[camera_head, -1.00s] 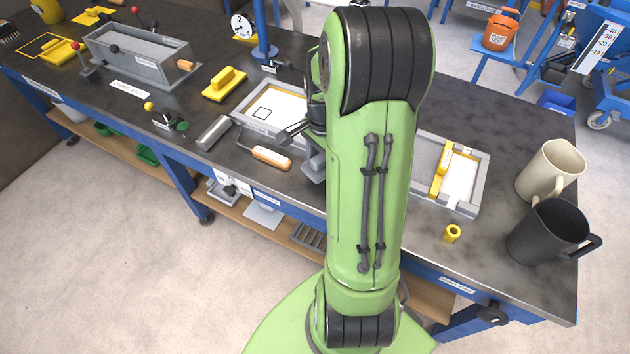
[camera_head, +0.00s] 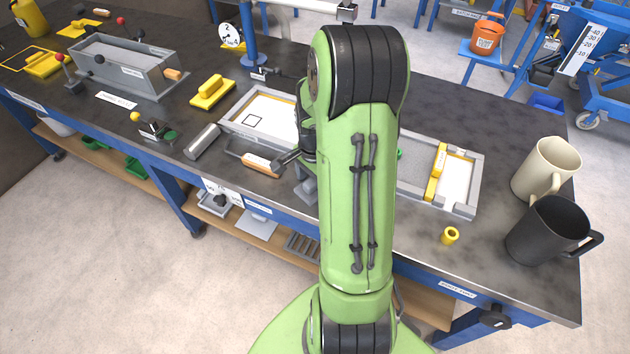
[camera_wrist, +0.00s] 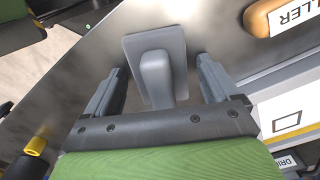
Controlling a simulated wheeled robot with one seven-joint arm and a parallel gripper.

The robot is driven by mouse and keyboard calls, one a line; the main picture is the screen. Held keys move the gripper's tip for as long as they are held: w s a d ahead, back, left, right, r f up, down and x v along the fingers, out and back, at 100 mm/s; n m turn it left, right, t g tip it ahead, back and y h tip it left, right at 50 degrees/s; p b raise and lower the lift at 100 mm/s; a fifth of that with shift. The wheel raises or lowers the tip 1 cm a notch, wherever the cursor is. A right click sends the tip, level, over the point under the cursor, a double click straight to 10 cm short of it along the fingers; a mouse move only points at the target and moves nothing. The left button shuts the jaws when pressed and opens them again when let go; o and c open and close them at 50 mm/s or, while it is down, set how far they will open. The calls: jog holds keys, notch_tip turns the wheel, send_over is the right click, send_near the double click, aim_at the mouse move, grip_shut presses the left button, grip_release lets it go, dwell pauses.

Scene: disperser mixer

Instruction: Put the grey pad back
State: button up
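The grey pad (camera_wrist: 136,52) shows in the wrist view, a flat plate with a raised grey grip (camera_wrist: 157,78). It appears to lie on the dark bench top near the front edge. My gripper (camera_wrist: 162,66) is open, with one finger on each side of the grip and a visible gap on both sides. In the head view my gripper (camera_head: 287,158) is beside my green forearm, over the front part of the bench. A grey piece below it (camera_head: 305,188) looks like the pad, partly hidden by my arm.
A roller with an orange handle (camera_head: 262,165) lies just left of my gripper. A white tray with a black square outline (camera_head: 270,108) is behind it. A yellow-barred tray (camera_head: 470,160), a yellow ring (camera_head: 450,235) and two mugs (camera_head: 547,228) stand to the right.

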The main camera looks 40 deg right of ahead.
notch_tip(320, 180, up, 12)
jog(key=p, duration=0.4)
jog(key=s+a+r+n+t+h, duration=0.1)
jog(key=s+a+r+n+t, duration=0.1)
jog(key=a+r+n, duration=0.7)
jog(key=s+a+r+n+t+y, duration=0.1)
jog(key=s+a+r+n+t, duration=0.1)
jog(key=s+a+n, duration=0.7)
jog(key=shift+a+r+n+t, duration=0.2)
jog(key=shift+a+n+t, duration=0.1)
jog(key=shift+a+t, duration=0.6)
jog(key=shift+a, duration=0.1)
notch_tip(320, 180, up, 7)
jog(key=p, duration=0.6)
jog(key=shift+f+p, duration=0.2)
jog(key=shift+p, duration=0.1)
